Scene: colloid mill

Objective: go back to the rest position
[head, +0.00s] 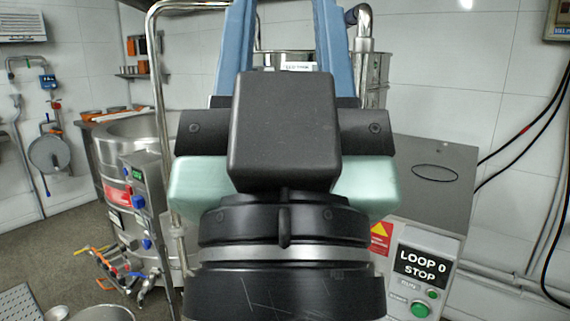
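My gripper (284,12) fills the middle of the head view, seen from behind and reaching up and away from the camera. Its two long blue fingers stand wide apart, and the background shows between them with nothing held. Their tips run out at the top edge. Below them are my pale green palm, a black block and the black wrist. They hide the middle of the scene. I see nothing touching the fingers.
A round steel vessel (128,150) and a bent steel pipe (158,90) stand left. A labelled tank (290,60) is behind. Floor (40,245) shows at far left.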

